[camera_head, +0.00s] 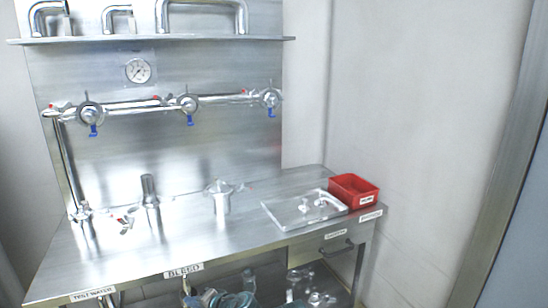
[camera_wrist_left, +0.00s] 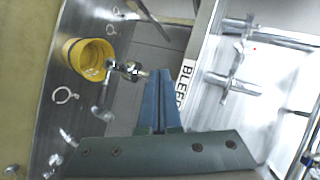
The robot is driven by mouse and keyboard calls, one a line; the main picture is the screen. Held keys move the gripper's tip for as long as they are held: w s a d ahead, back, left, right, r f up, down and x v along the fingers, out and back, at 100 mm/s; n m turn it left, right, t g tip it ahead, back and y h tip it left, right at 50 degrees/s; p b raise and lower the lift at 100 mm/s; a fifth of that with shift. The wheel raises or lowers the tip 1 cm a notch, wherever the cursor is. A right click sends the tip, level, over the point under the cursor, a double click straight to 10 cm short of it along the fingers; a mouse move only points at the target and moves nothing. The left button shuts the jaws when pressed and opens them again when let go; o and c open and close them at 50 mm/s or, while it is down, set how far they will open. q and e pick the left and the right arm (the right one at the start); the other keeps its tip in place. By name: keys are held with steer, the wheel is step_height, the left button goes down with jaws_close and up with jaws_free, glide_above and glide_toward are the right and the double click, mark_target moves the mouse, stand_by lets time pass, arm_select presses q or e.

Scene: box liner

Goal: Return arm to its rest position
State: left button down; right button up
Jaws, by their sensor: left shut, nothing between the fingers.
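My left gripper (camera_wrist_left: 160,76) shows in the left wrist view with its two blue fingers closed together and nothing between them. Its fingertips point toward a grey tiled area beside the bench edge that carries the BLEED label (camera_wrist_left: 185,82). A small metal fitting (camera_wrist_left: 128,68) appears just left of the fingertips; whether they touch is not clear. In the head view I cannot clearly make out the left gripper; teal and metal shapes at the bottom edge, below the bench, are partly cut off. My right gripper is not in view.
The steel bench (camera_head: 130,255) holds upright metal fittings, a clear-lidded tray (camera_head: 285,212) and a red bin (camera_head: 353,188). A pipe with blue-handled valves (camera_head: 190,105) runs along the back panel. A yellow cup (camera_wrist_left: 88,58) is at left in the wrist view.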

arm_select(q)
steer(key=s+d+f+n+g+h, duration=0.1)
steer(key=s+d+f+g+h, duration=0.6)
steer(key=s+d+f+h, duration=0.5)
steer(key=s+d+r+y+p, duration=0.1)
steer(key=d+r+y+p, duration=0.2)
steer(key=r+p, duration=1.2)
steer(key=shift+d+r, duration=0.2)
steer(key=shift+d, duration=0.15)
